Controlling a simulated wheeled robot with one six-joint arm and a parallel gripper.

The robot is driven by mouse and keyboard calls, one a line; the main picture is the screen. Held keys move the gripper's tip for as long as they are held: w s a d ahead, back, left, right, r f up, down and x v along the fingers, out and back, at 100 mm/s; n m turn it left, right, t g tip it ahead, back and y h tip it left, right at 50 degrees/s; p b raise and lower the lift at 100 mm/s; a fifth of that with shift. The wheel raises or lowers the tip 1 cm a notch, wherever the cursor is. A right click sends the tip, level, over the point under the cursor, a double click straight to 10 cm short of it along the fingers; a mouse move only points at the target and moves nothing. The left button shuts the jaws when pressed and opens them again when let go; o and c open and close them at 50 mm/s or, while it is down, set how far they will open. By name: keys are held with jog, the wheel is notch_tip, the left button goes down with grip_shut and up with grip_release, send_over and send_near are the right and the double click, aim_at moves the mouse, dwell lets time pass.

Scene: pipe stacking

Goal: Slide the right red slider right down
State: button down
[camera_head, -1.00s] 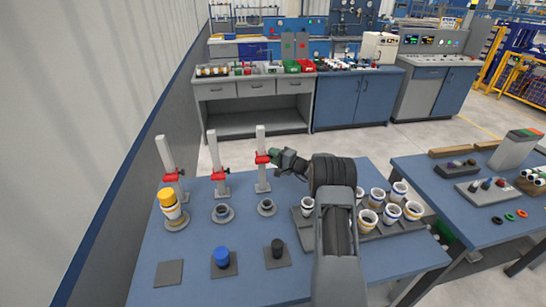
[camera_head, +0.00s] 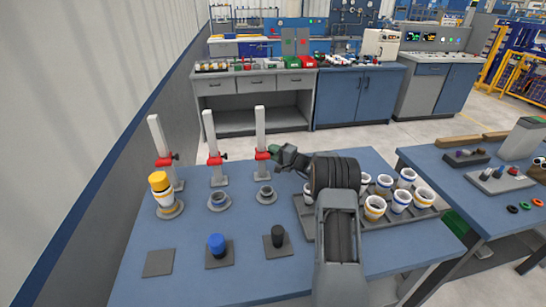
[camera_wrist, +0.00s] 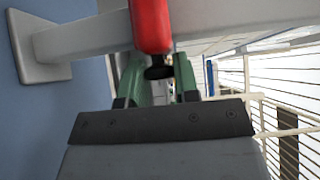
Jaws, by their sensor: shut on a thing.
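Three upright white posts stand along the table's far edge, each with a red slider. The right red slider (camera_head: 262,155) sits partway down the right post (camera_head: 260,125), with bare post above and a short length below. In the wrist view, the red slider (camera_wrist: 150,22) crosses the pale post, and its black knob lies between my green fingers. My gripper (camera_head: 275,153) reaches the slider from the right and is shut on it. The exact contact at the fingertips (camera_wrist: 158,78) is partly hidden.
The left slider (camera_head: 166,160) and middle slider (camera_head: 214,160) are on their own posts. A yellow-topped stack (camera_head: 161,190) stands at left. A tray of white cups (camera_head: 400,200) lies right, beside my arm.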

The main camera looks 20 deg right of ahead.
jog(key=shift+s+f, duration=0.1)
jog(key=shift+f, duration=0.35)
jog(key=c, duration=0.9)
grip_release()
jog(key=shift+o, duration=0.2)
jog(key=shift+r, duration=0.15)
jog(key=s+a+r+b, duration=0.2)
jog(key=s+r, duration=1.1)
jog(key=shift+s+a, duration=0.35)
jog(key=shift+a, duration=0.05)
